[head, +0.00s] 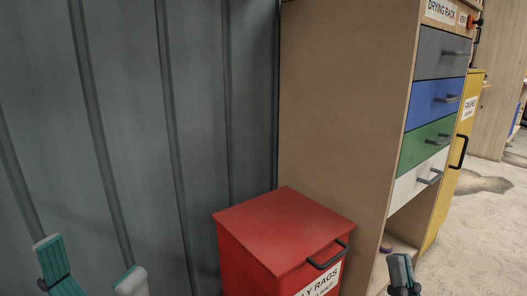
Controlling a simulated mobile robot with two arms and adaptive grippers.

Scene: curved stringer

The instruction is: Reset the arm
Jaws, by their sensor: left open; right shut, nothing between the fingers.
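My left gripper (88,262) is at the bottom left, in front of the grey ribbed wall. Its two teal and grey fingers are spread apart with nothing between them. My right gripper (400,262) is at the bottom edge, right of the red bin. Its dark fingers are together and hold nothing. Most of both arms is out of view below.
A red lidded bin (283,228) labelled for rags, with a black handle, stands against the wooden drawer cabinet (345,110). The cabinet has grey, blue, green and white drawers. A yellow cabinet (466,140) stands beyond. Concrete floor (495,215) is open at right.

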